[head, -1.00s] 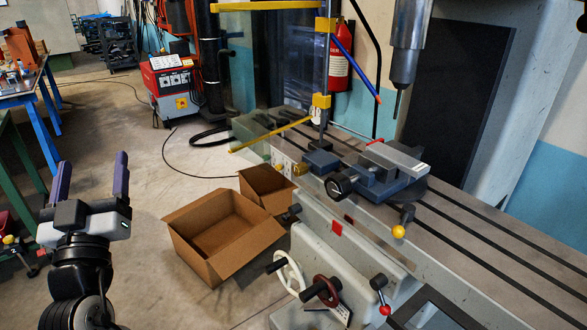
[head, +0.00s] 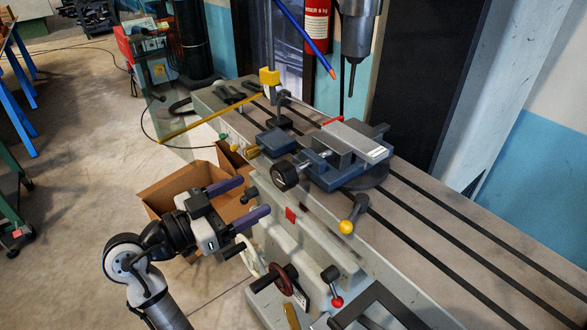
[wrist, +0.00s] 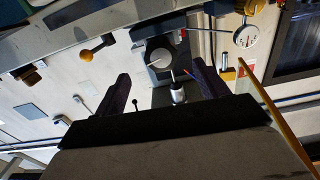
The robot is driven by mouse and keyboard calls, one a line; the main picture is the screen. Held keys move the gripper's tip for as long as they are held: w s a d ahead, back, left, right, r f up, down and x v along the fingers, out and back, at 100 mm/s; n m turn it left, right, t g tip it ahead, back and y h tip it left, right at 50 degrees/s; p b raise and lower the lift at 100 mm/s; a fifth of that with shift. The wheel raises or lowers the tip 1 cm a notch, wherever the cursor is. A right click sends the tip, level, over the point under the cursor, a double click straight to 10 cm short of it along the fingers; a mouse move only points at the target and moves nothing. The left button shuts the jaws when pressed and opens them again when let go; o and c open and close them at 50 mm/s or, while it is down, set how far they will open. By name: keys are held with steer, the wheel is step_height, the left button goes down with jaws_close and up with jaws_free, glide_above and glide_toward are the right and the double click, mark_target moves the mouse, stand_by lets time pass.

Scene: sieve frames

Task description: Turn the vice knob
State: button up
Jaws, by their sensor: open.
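The vice (head: 340,150) is blue with a grey top and sits on the slotted machine table. Its knob (head: 285,176) is black and round, at the vice's near left end. The knob also shows face-on in the wrist view (wrist: 160,53), between and beyond the fingers. My gripper (head: 254,197) is open and empty. Its purple fingers point toward the vice side, left of and a little below the knob in the head view, apart from it. In the wrist view, the dark fingers (wrist: 160,80) lie either side of the knob's line.
A yellow-ball lever (head: 346,226) stands right of the knob. A dark red handwheel (head: 280,279) and a red-ball lever (head: 337,301) are below. Cardboard boxes (head: 165,198) lie behind my gripper. A drill spindle (head: 357,40) hangs above the table, near a blue bar (head: 308,40).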

mark_target(278, 180)
steer(key=p+x, duration=0.2)
steer(key=x, duration=0.8)
steer(key=shift+r+p, duration=0.1)
steer(key=shift+p, duration=0.25)
steer(key=shift+w+d, duration=0.35)
steer(key=shift+d, duration=0.1)
steer(key=c, duration=1)
steer(key=shift+f+b, duration=0.25)
steer(key=shift+b, duration=0.2)
